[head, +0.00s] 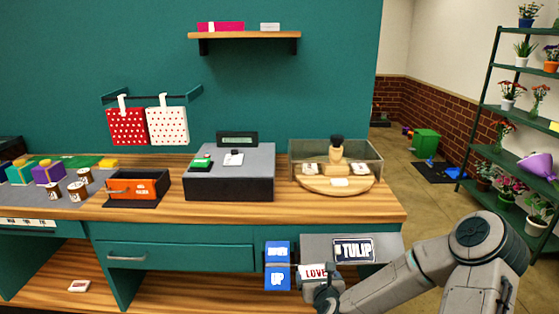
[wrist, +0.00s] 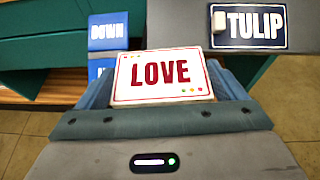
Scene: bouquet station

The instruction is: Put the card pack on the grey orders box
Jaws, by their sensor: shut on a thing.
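The card pack (head: 314,271) is white with red LOVE lettering and a thin red border. My gripper (head: 322,290) is shut on it in front of the counter, at the lower right of the head view. In the wrist view the pack (wrist: 160,74) lies face up between the blue-grey fingers, its lettering upright. A grey box (head: 255,187) with a dark front stands on the counter, left of and beyond my gripper; it looks like the orders box. A green-and-black item (head: 202,162) and a small white item (head: 233,158) are on its top.
Blue DOWN and UP panels (head: 277,262) and a grey panel (head: 318,242) with a TULIP sign (head: 354,250) are close to my gripper. An orange drawer box (head: 138,187) and a clear-walled case (head: 358,163) flank the grey box. A small display (head: 237,139) stands behind it.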

